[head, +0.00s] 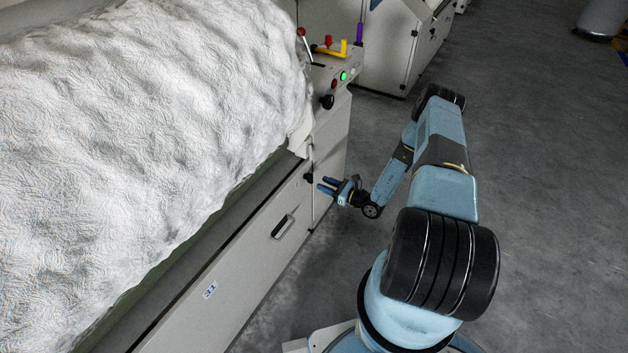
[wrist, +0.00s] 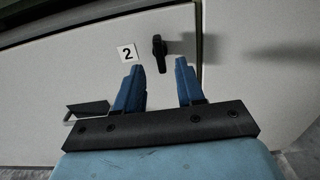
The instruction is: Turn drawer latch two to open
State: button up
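The drawer latch two is a small black knob handle (wrist: 159,52) on the pale machine panel, just right of a white label with the number 2 (wrist: 127,53). In the wrist view the handle hangs roughly upright. In the head view the latch (head: 309,178) is a small dark shape near the panel's right end. My gripper (head: 323,186) is close in front of the panel, fingers pointing at it. In the wrist view its two blue fingers (wrist: 157,75) are spread apart, with the latch beyond and between their tips. Nothing is seen held.
A dark recessed pull handle (head: 284,226) is on the drawer front, and it also shows in the wrist view (wrist: 88,109). A label (head: 209,290) sits farther along. White fibre (head: 150,130) covers the machine top. Levers and buttons (head: 335,75) stand above. The floor to the right is clear.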

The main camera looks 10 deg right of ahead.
aim_at(310, 179)
jog(key=x, duration=0.5)
jog(key=shift+w+a, duration=0.25)
jog(key=shift+a, duration=0.05)
jog(key=shift+c, duration=0.4)
grip_shut()
